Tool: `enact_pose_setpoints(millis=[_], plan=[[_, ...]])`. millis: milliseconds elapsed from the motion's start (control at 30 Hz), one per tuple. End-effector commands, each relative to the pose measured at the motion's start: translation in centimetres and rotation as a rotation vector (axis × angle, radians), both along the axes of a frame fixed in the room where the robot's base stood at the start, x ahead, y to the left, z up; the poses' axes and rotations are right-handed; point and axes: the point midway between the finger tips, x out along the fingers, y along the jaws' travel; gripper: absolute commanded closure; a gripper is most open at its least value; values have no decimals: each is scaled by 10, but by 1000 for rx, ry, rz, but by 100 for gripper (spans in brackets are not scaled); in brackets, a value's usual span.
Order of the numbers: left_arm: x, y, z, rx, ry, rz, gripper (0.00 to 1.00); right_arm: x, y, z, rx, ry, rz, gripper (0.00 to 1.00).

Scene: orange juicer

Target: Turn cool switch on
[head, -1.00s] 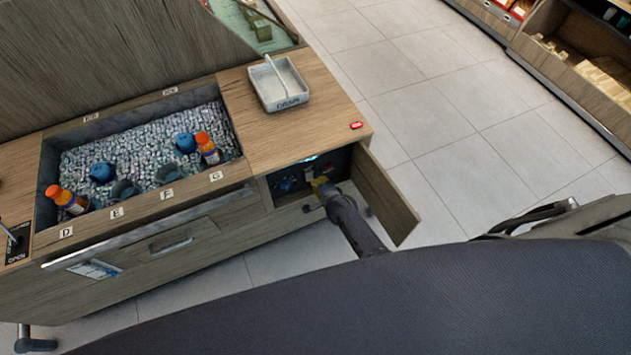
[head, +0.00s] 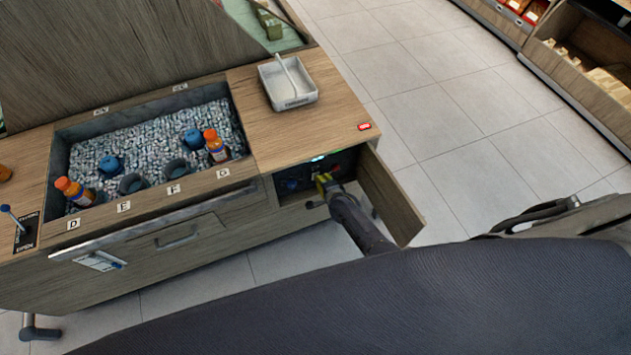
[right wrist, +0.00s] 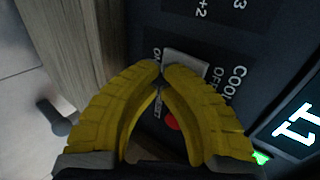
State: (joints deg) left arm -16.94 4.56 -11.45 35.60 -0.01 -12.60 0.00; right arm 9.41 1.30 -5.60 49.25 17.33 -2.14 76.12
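The cool switch (right wrist: 186,64) is a pale rocker on a dark control panel (right wrist: 140,20), with "ON", "OFF" and "Cool" lettering around it. In the head view the panel (head: 293,184) sits inside an open compartment at the cart's right end. My right gripper (right wrist: 162,70) has its yellow fingers shut, tips together at the switch's left, "ON" end. They appear to touch it, but I cannot be sure. In the head view my right gripper (head: 325,182) reaches into the compartment. The switch is too small to make out there. My left gripper is not in view.
A red button (right wrist: 172,122) sits below the switch, partly behind the fingers. A lit display (right wrist: 298,122) is at the right. The open wooden door (head: 392,197) stands right of my arm. A white tray (head: 287,82) and an ice bin with bottles (head: 75,190) are on top.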

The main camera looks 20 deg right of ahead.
Motion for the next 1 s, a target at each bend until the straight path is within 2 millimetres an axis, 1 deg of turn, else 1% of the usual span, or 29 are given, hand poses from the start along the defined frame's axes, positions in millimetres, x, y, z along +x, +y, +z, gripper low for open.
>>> enact_pose_setpoints(millis=[33, 133, 367, 533, 800, 1000], plan=[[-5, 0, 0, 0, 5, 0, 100, 2, 1, 1, 0, 0, 2, 100], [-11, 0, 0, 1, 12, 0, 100, 2, 2, 2, 0, 0, 4, 100], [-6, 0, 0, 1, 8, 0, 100, 3, 3, 4, 2, -2, 4, 100], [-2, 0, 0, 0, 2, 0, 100, 3, 4, 10, 2, -3, 4, 100], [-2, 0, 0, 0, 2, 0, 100, 3, 2, 18, 0, -2, 4, 100], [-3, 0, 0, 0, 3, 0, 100, 3, 2, 18, 0, -1, 4, 100]])
